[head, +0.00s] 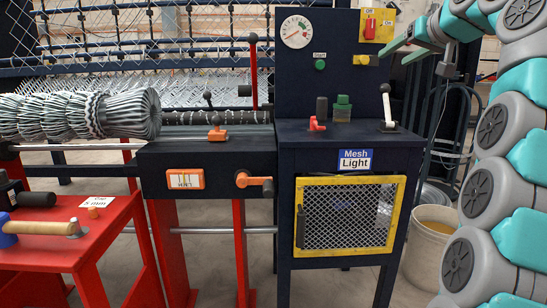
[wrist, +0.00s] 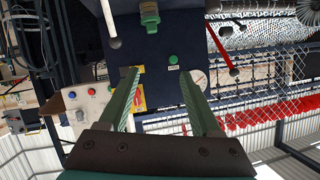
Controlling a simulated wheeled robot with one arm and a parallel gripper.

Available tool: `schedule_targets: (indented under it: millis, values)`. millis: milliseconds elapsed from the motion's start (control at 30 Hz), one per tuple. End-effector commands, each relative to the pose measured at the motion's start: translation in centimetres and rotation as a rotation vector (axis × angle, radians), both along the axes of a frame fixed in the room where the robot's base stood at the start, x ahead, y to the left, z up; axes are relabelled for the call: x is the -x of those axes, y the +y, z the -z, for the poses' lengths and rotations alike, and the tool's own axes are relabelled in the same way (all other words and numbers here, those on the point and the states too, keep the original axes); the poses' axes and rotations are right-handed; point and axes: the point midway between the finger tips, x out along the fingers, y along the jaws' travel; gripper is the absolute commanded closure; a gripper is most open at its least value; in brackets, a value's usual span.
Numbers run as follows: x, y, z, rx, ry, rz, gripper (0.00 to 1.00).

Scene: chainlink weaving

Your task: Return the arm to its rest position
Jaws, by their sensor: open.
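My gripper (wrist: 156,64) is open, with its two green fingers apart and nothing between them. In the head view my gripper (head: 394,57) is at the upper right, beside the dark control cabinet (head: 338,60) and just below the yellow switch plate. My grey and teal arm (head: 487,195) curves down the right edge of the picture. In the wrist view the cabinet's dark panel lies beyond the fingers, upside down, with the green button (wrist: 173,58) and the gauge (wrist: 198,78) visible. I cannot tell the exact gap between gripper and panel.
A red table (head: 70,240) with a mallet (head: 45,228) is at left. The mesh machine (head: 205,160) fills the back left.

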Motion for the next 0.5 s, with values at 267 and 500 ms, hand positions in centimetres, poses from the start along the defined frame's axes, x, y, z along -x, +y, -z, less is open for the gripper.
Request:
schedule_targets:
  millis: [267, 500]
  values:
    - [1.9, 5.8, 7.9, -0.033, 0.237, -0.057, 0.35]
    - [6.1, 10.3, 15.9, -0.023, 0.447, -0.088, 0.35]
